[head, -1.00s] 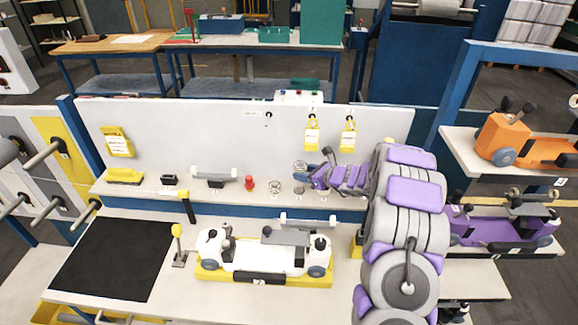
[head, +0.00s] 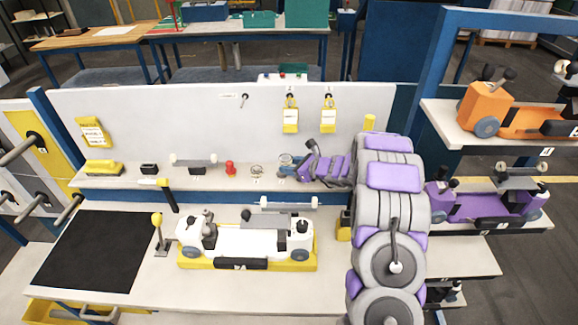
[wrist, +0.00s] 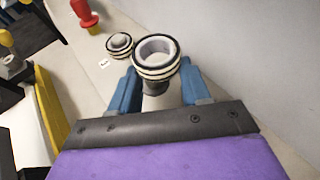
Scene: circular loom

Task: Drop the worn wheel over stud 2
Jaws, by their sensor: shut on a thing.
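The worn wheel (wrist: 157,58) is a pale ring with dark bands, held between the blue fingers of my gripper (wrist: 155,88), which is shut on it. In the head view, my gripper (head: 288,164) holds it just above the back shelf. A grey post-like piece shows below the wheel between the fingers. I cannot tell if it is stud 2 or whether the wheel touches it. A similar banded wheel (wrist: 119,44) sits on the shelf to the left, apart from the held one; it also shows in the head view (head: 257,170). The stud numbers are unreadable.
A red knob (head: 230,168) stands left of the seated wheel. A white back panel (head: 215,120) rises close behind the shelf, with yellow tags (head: 290,118) on it. A white cart model (head: 245,240) on a yellow base stands in front. A black mat (head: 95,250) lies bare.

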